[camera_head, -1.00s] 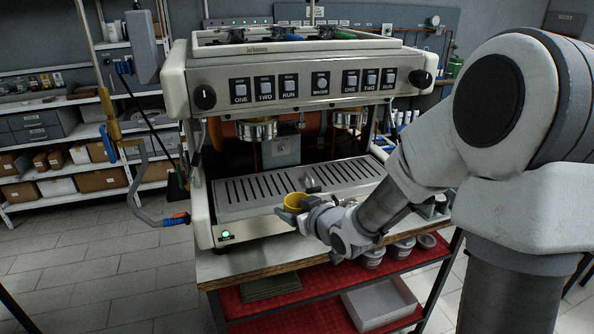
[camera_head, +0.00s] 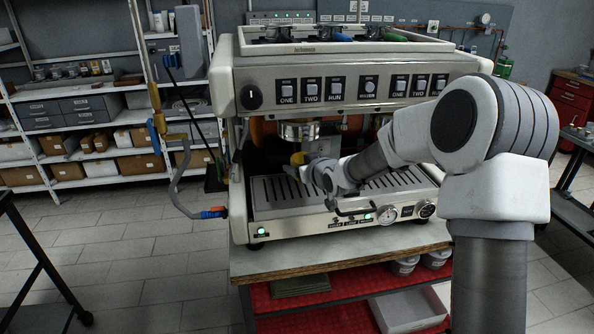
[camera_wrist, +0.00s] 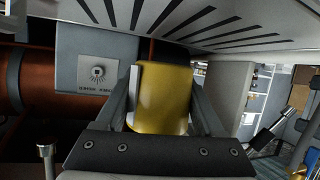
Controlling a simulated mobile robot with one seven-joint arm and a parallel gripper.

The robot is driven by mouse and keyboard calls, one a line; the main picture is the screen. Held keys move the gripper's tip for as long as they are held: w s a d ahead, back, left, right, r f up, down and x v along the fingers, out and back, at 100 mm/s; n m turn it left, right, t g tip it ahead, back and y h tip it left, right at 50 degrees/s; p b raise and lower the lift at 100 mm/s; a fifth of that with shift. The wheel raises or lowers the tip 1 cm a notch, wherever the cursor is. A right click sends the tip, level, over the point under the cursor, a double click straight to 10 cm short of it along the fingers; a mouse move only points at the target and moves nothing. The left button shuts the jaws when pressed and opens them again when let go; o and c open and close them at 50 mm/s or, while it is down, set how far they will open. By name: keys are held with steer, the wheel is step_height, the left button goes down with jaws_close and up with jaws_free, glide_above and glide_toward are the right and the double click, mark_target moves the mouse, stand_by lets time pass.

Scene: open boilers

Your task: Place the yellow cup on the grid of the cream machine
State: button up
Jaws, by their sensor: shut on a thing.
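The yellow cup (camera_head: 297,158) is held in my gripper (camera_head: 299,168) above the left part of the slotted grid (camera_head: 275,189), below the left group head (camera_head: 298,131) of the cream machine (camera_head: 300,75). In the wrist view the yellow cup (camera_wrist: 163,97) sits between the two fingers of my gripper (camera_wrist: 163,105), which are shut on it. The slotted grid (camera_wrist: 225,32) fills the top of that view, apart from the cup. My gripper hides most of the cup in the head view.
A steam wand handle and gauges (camera_head: 388,215) line the front of the machine. A shelf rack with boxes (camera_head: 80,120) stands at the left. The right part of the grid lies partly behind my arm. A red shelf (camera_head: 330,310) is below the counter.

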steer(key=shift+w+a, duration=0.3)
steer(key=shift+w, duration=0.3)
steer(key=shift+w+a, duration=0.25)
steer(key=shift+w, duration=0.3)
steer(key=shift+d+f+p, duration=0.1)
steer(key=shift+f+p, duration=0.35)
steer(key=shift+f, duration=1.3)
steer(key=shift+f, duration=0.2)
steer(key=o, duration=1.4)
steer(key=shift+c, duration=0.2)
steer(key=shift+r, duration=0.1)
